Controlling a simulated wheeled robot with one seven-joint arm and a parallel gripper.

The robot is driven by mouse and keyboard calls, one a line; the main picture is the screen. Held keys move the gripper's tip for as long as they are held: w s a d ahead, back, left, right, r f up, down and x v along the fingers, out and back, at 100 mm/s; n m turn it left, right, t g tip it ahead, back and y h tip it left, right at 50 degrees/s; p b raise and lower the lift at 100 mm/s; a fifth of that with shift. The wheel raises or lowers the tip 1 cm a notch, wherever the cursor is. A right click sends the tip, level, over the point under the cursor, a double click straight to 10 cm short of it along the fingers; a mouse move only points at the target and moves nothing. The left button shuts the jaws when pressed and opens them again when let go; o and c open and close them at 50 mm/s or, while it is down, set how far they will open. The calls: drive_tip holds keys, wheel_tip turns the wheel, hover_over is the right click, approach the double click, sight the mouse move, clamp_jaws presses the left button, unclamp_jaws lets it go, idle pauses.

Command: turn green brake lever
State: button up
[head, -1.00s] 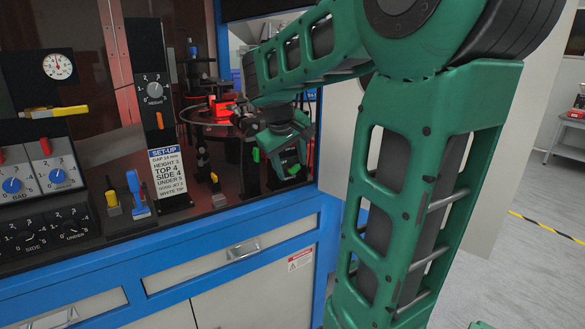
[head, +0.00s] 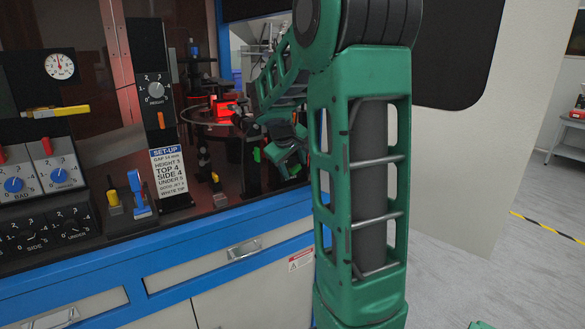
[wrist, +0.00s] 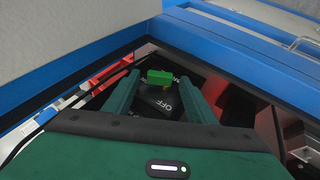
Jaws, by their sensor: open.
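The green brake lever (wrist: 160,76) shows in the wrist view as a short green bar above a black plate (wrist: 158,100) marked OFF. In the head view, a small green piece (head: 257,155) beside my gripper looks like the same lever. My gripper (wrist: 160,79) is open, with one green finger on each side of the lever in the wrist view. Whether either finger touches it cannot be told. In the head view, my gripper (head: 290,168) is low at the right end of the machine, partly hidden by my arm.
A blue-framed cabinet (head: 200,255) carries the machine. Black posts and a round ring with a red part (head: 224,109) stand near my gripper. A blue lever (head: 138,190), dials and a set-up card (head: 168,175) are to the left. Open floor lies right.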

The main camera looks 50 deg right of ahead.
drive_tip(key=shift+w+d+f, duration=0.1)
drive_tip(key=shift+d+f, duration=0.05)
drive_tip(key=shift+f, duration=0.1)
drive_tip(key=c, duration=1)
drive_tip(key=shift+d+m+y, duration=0.3)
drive_tip(key=shift+y, duration=0.6)
drive_tip(key=shift+c, duration=0.2)
drive_tip(key=shift+t+y, duration=0.3)
drive_tip(key=shift+y, duration=0.2)
drive_tip(key=o, duration=1)
drive_tip(key=shift+o, duration=0.2)
